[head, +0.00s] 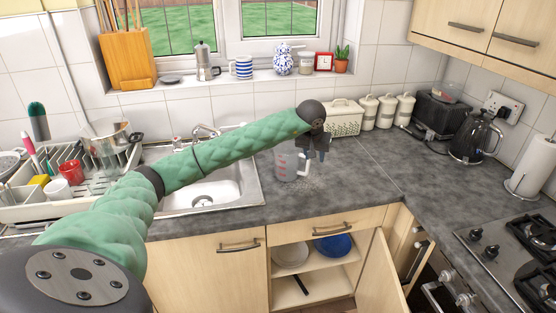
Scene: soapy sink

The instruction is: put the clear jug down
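The clear jug (286,165), with red markings and a pale handle, looks upright on the grey worktop just right of the sink. My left gripper (317,157) points down at the handle side of the jug, at the end of my green-sleeved arm. Its two dark fingers stand apart with a gap between them. The left finger overlaps the top of the handle; I cannot tell whether it touches. My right gripper is not in view.
The sink (236,197) is left of the jug. A cream basket (345,122) and several canisters stand behind. The worktop (360,180) to the right is clear. Below, a cupboard door (381,280) stands open, showing a blue bowl (333,245). The hob (515,250) is at far right.

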